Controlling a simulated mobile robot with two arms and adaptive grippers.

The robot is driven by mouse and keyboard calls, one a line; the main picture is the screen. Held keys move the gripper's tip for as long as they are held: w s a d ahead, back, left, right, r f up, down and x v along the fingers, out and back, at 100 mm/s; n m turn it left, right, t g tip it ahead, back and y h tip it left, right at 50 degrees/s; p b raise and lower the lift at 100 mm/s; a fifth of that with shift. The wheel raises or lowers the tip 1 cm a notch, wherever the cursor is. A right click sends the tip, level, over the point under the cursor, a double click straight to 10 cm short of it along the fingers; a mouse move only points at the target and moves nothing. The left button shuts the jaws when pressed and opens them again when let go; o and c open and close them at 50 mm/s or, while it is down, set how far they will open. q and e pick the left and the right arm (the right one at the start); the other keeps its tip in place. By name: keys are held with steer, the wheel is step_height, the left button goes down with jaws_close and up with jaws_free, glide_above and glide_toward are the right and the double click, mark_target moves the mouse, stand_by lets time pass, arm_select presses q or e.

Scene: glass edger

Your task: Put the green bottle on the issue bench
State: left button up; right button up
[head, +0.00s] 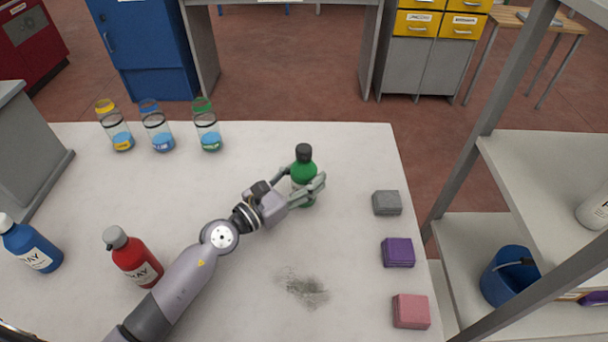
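The green bottle (303,167), with a black cap, is upright at the right part of the white bench top (220,270). My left gripper (307,180) reaches in from the lower left with its fingers on either side of the bottle's body. One finger crosses in front of the bottle and the other passes partly behind it. Whether the fingers press on it, and whether its base rests on the bench, I cannot tell. My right gripper is out of view. No label visible here marks an issue bench.
A red bottle (133,257) and a blue bottle (31,244) stand at left. Several jars with blue contents, such as one (208,132), stand at the far edge. Grey, purple (398,252) and pink blocks line the right edge. A dark smudge (303,288) marks the front. Shelving (545,160) stands right.

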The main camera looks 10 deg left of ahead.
arm_select(q)
steer(key=o, duration=0.3)
steer(key=shift+r, duration=0.1)
steer(key=shift+r, duration=0.2)
steer(key=b+v, duration=0.1)
steer(key=v, duration=0.2)
steer(key=b+v, duration=0.1)
steer(key=v, duration=0.3)
steer(key=b+v, duration=0.1)
steer(key=v, duration=0.2)
steer(key=shift+s+a+f+b, duration=0.2)
steer(key=shift+s+f+b, duration=0.1)
steer(key=shift+f, duration=0.1)
steer(key=shift+s+a+r, duration=0.3)
steer(key=shift+s+a, duration=0.1)
steer(key=shift+s, duration=0.15)
